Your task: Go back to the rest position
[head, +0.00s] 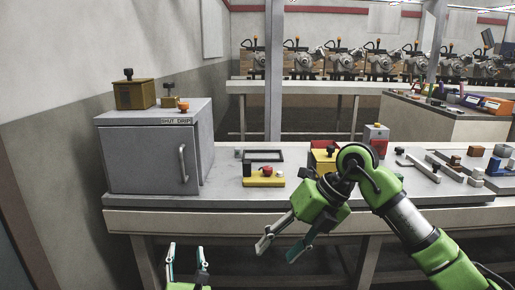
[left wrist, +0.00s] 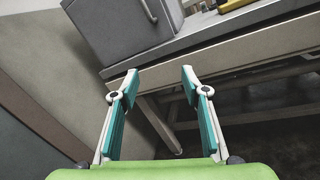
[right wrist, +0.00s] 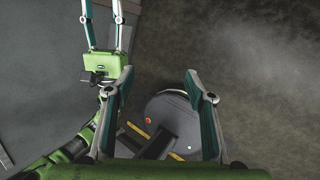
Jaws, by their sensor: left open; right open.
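My left gripper (head: 186,264) is at the bottom of the head view, in front of the table edge and below the grey cabinet. Its two fingers stand apart with nothing between them, as the left wrist view (left wrist: 160,85) also shows. My right gripper (head: 283,250) hangs in front of the table edge, tilted down to the left. The left gripper also shows at the top left of the right wrist view (right wrist: 103,20).
A yellow fixture (head: 264,181) lies near the table's middle. Several small parts lie at the right. The floor before the table is clear.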

